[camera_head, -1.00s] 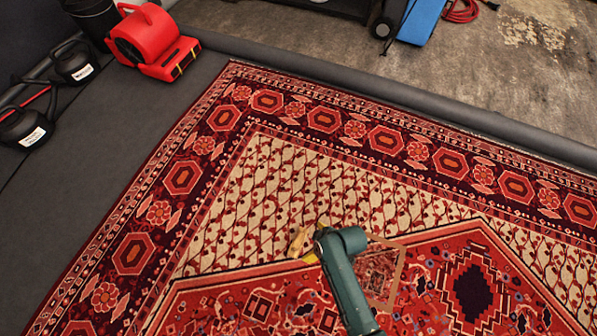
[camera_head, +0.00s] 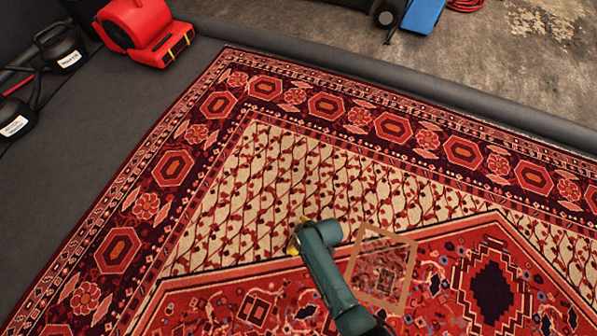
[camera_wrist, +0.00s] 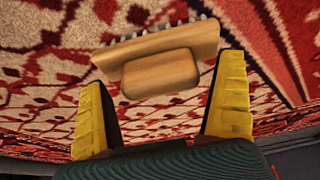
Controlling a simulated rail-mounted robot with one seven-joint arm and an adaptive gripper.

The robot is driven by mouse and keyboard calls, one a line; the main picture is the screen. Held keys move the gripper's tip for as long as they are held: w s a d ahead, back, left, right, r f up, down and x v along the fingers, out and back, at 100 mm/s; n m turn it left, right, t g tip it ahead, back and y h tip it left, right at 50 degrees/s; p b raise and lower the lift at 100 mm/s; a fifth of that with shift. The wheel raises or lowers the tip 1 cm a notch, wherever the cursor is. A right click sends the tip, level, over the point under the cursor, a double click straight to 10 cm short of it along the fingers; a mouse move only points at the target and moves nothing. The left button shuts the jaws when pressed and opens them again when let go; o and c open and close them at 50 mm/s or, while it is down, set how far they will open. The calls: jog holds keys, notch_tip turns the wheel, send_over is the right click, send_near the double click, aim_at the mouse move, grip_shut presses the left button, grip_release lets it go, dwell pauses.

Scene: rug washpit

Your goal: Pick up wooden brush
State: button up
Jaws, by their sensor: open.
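The wooden brush (camera_wrist: 160,72) lies on the patterned rug in the wrist view, with a tan block handle and bristles along its far edge. My gripper (camera_wrist: 163,85) is open, with yellow fingers at the left and right. The brush's raised block sits between the fingertips, and its longer plank extends just beyond them. I cannot tell whether either finger touches it. In the head view my gripper (camera_head: 297,240) is low over the cream part of the rug, and my arm hides most or all of the brush.
A tan square frame (camera_head: 398,238) lies on the rug (camera_head: 290,175) right of my arm. A red blower (camera_head: 147,35) and dark jugs (camera_head: 60,47) stand at the upper left. A dark rolled edge (camera_head: 400,85) runs behind the rug. The rug around is clear.

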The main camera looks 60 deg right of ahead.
jog(key=shift+r, duration=0.15)
jog(key=c, duration=1.2)
notch_tip(320, 180, up, 10)
jog(key=p, duration=0.6)
jog(key=shift+p, duration=0.3)
jog(key=shift+c, duration=0.2)
